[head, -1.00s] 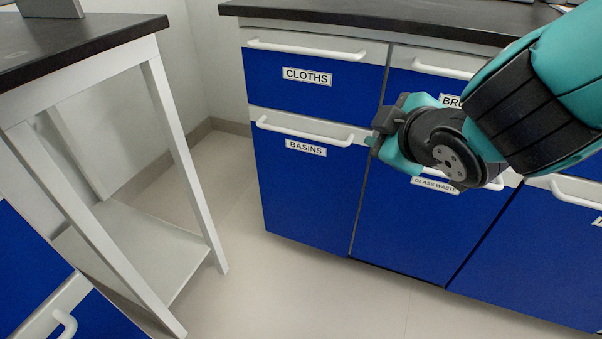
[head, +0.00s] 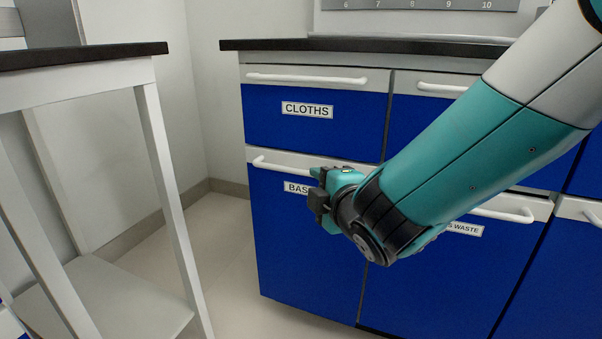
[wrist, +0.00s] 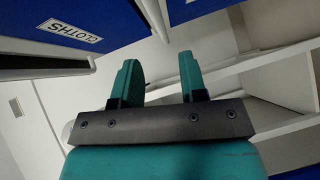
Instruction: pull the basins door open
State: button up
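The basins door (head: 300,240) is a blue cabinet panel under the CLOTHS drawer in the head view, and it looks closed. Its white bar handle (head: 275,166) runs along the top, with the right part hidden behind my gripper. The BASINS label (head: 297,187) is partly covered by it. My gripper (head: 318,198) is in front of the door's upper middle, close to the handle; I cannot tell if it touches. In the wrist view, my gripper's two teal fingers (wrist: 158,68) are apart with nothing clearly between them.
The CLOTHS drawer (head: 315,115) is above, with its white handle (head: 305,79). The glass waste door (head: 420,280) is to the right. A white-legged table (head: 165,170) stands at left, with floor (head: 225,245) free between it and the cabinet.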

aim_at(301, 173)
jog(key=b+x, duration=0.2)
jog(key=x, duration=0.7)
grip_shut()
